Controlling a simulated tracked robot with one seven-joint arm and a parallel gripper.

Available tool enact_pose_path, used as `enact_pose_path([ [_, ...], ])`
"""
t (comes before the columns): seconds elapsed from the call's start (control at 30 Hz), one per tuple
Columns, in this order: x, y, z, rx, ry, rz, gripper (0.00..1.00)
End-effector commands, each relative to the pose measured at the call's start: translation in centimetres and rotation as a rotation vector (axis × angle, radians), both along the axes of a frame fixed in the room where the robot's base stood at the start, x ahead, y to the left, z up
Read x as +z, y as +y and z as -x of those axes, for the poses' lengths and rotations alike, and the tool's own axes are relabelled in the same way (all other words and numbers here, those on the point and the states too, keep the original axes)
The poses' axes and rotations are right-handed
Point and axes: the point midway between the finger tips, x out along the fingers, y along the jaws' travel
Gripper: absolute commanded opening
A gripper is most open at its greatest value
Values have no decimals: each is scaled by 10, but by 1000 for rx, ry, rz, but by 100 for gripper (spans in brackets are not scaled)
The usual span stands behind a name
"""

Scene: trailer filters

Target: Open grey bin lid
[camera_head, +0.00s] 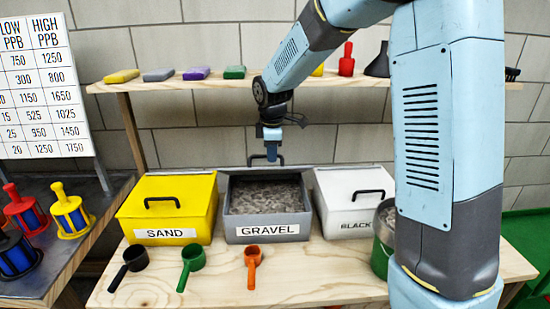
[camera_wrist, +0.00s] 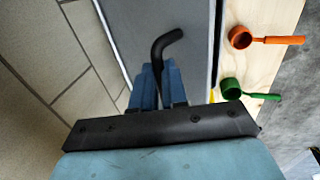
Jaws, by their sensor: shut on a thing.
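The grey bin (camera_head: 268,230), labelled GRAVEL, stands in the middle of the bench with its top open and grey gravel (camera_head: 270,195) showing inside. Its grey lid is raised at the back of the bin; the wrist view shows the lid's flat face (camera_wrist: 200,50). My gripper (camera_head: 272,152) is above the back of the bin, shut on the black lid handle (camera_head: 260,158). In the wrist view the handle (camera_wrist: 165,42) sticks out from between my blue fingers (camera_wrist: 155,85). The fingers hide part of the handle.
A yellow SAND bin (camera_head: 190,212) and a white bin (camera_head: 340,205) stand close on either side, both closed. Black, green and orange scoops (camera_head: 252,262) lie in front. A green bucket (camera_head: 382,250) is at the right. A shelf (camera_head: 210,84) runs behind.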

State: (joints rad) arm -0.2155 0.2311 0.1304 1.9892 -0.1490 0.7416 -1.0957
Motion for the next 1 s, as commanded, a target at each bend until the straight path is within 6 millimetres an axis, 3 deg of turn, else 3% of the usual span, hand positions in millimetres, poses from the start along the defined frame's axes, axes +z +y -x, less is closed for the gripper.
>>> enact_pose_path([
  [0.33, -3, -3, -2, -4, 2, 2, 0],
  [0.37, -3, -3, -2, -4, 2, 3, 14],
  [0.6, -2, -2, -1, -3, 3, 2, 37],
  [1.0, 9, -1, 1, -1, 2, 2, 38],
])
